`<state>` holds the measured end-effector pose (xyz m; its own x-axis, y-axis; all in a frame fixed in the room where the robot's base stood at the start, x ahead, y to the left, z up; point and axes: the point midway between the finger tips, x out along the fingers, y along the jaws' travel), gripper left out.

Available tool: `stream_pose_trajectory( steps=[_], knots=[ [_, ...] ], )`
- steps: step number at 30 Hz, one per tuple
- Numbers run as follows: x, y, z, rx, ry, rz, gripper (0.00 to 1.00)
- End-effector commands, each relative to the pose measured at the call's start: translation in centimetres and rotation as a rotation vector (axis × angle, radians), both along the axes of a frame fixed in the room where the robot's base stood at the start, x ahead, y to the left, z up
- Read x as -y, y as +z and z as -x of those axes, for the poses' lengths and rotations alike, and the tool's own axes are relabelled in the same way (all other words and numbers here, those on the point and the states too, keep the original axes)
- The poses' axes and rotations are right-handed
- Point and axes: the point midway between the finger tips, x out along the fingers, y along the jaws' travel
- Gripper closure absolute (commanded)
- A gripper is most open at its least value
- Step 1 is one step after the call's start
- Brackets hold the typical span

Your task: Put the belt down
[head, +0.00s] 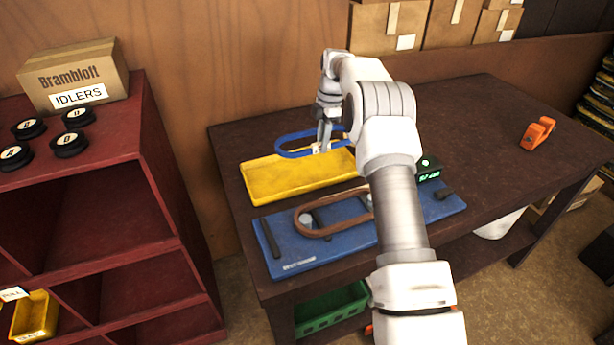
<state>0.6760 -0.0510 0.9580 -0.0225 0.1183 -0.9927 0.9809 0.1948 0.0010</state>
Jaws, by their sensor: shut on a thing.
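My gripper (323,143) is shut on a blue belt (280,149), a closed loop. It holds the belt roughly level over the yellow tray (290,196) on the dark table. I cannot tell whether the belt touches the tray. A second belt, brown (302,230), lies on the blue board (290,262) in front of the tray, around what look like grey pulleys (307,219). My arm hides part of the board, the brown belt's right end and the tray's right end.
A small device with a green display (429,172) stands at the board's right back. An orange tool (538,133) lies far right on the dark table (480,130), with clear room between. A red shelf (150,110) carrying black idlers (70,144) and an Idlers box (75,75) stands left.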

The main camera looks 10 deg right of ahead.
Motion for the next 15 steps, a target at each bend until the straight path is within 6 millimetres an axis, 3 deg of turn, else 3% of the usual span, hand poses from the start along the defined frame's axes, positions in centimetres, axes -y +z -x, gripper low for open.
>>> stream_pose_trajectory(
  steps=[10,15],
  knots=[
    [-4.0,-2.8,2.8,-0.002,0.002,-0.001,1.00],
    [-5.0,-3.6,3.5,0.000,0.000,0.000,1.00]
  ],
)
